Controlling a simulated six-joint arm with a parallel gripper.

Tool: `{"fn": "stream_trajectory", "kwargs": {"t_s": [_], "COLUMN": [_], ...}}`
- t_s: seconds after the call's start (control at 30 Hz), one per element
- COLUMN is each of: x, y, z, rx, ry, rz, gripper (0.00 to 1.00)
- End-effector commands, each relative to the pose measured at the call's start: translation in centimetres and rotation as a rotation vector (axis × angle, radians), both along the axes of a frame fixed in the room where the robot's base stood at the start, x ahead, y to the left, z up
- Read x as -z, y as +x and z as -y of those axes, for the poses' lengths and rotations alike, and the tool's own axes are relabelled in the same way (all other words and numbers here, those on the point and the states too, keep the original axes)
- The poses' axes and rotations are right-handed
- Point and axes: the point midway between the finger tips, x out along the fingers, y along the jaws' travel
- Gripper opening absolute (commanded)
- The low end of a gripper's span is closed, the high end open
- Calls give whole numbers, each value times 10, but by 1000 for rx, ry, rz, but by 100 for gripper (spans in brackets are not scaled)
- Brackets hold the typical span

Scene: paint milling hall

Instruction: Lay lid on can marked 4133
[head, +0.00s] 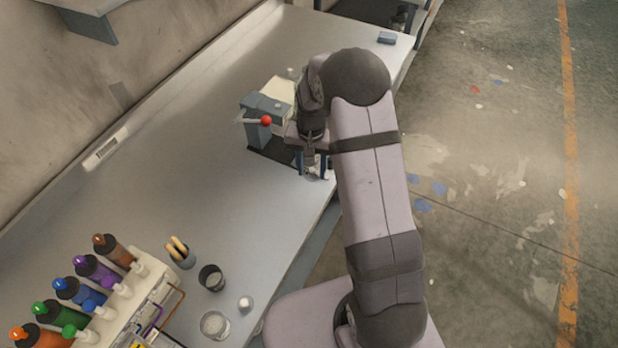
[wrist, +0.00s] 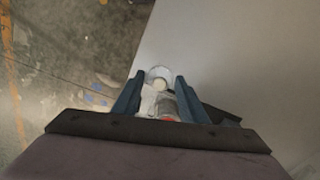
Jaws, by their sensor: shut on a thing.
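My gripper (head: 312,168) points down near the front edge of the bench, beside the grey stand with the red ball. In the wrist view its two blue fingers (wrist: 158,88) are closed on a small pale, round piece that looks like the lid (wrist: 158,75). Grey and whitish shapes with a spot of red show behind it between the fingers; I cannot tell what they are. A dark open cup (head: 211,278) and a clear round vessel (head: 214,324) stand at the near end of the bench. I can read no 4133 mark in either view.
A grey stand with a red-ball lever (head: 257,124) is left of my gripper. A rack of coloured bottles (head: 125,290), a holder with yellow-handled tools (head: 180,252) and a small white piece (head: 245,303) are at the near end. The middle of the bench is clear.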

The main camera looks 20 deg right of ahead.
Motion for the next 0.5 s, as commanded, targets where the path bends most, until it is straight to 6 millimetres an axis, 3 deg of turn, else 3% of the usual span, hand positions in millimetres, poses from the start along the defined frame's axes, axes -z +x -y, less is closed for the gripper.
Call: {"fn": "stream_trajectory", "kwargs": {"t_s": [0.2, 0.5], "x": [-9, -42], "y": [51, 101], "z": [15, 23], "rx": [-61, -198], "ry": [-3, -7], "rz": [-1, 0], "gripper": [18, 18]}}
